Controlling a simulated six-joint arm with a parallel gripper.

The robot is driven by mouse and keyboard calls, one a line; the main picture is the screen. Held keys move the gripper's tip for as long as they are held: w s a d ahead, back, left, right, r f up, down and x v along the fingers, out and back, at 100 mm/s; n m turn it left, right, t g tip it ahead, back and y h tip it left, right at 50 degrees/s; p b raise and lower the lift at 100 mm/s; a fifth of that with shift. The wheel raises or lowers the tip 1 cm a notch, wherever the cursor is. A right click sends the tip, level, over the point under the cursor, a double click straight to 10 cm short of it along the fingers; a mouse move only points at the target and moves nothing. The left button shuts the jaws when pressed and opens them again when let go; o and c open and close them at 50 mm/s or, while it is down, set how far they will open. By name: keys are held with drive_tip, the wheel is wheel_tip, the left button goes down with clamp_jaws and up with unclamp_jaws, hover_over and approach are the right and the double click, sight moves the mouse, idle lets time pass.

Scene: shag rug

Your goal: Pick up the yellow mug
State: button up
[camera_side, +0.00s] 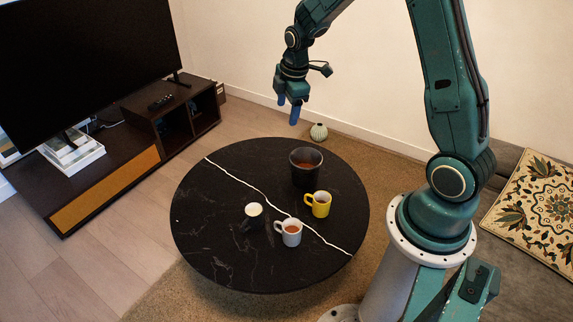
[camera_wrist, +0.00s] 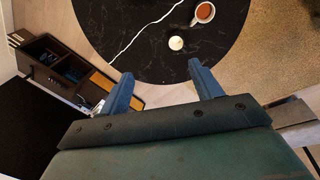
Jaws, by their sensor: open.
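The yellow mug (camera_side: 319,204) stands upright on the round black table (camera_side: 215,190), right of its middle, with its handle toward the left. I cannot make out the yellow mug in the wrist view. My gripper (camera_side: 289,112) hangs high above the far side of the table, well apart from the mug. In the wrist view its two blue fingers (camera_wrist: 164,88) are spread with nothing between them.
A white mug (camera_side: 289,232) stands close to the yellow one at lower left; it also shows in the wrist view (camera_wrist: 204,13). A white-topped cup (camera_side: 254,210) and a dark pot (camera_side: 305,168) are also on the table. The table's left side is clear.

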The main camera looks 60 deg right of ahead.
drive_tip(key=d+f+n+g, duration=0.1)
drive_tip(key=d+f+n, duration=0.15)
drive_tip(key=f, duration=0.55)
drive_tip(key=d+f+n, duration=0.2)
drive_tip(key=d+f, duration=0.2)
drive_tip(key=f, duration=0.5)
drive_tip(key=n+g, duration=0.1)
drive_tip(key=n, duration=0.2)
approach(317, 203)
drive_tip(key=shift+y, duration=0.4)
drive_tip(key=w+d, duration=0.2)
drive_tip(key=w, duration=0.1)
drive_tip(key=w+d, duration=0.1)
drive_tip(key=shift+w+d+f, duration=0.3)
drive_tip(key=shift+w+f, duration=0.05)
drive_tip(key=shift+f, duration=0.05)
drive_tip(key=shift+f, duration=4.3)
drive_tip(key=shift+f, duration=0.1)
drive_tip(key=shift+f, duration=2.45)
drive_tip(key=shift+w, duration=0.1)
drive_tip(key=c, duration=1.3)
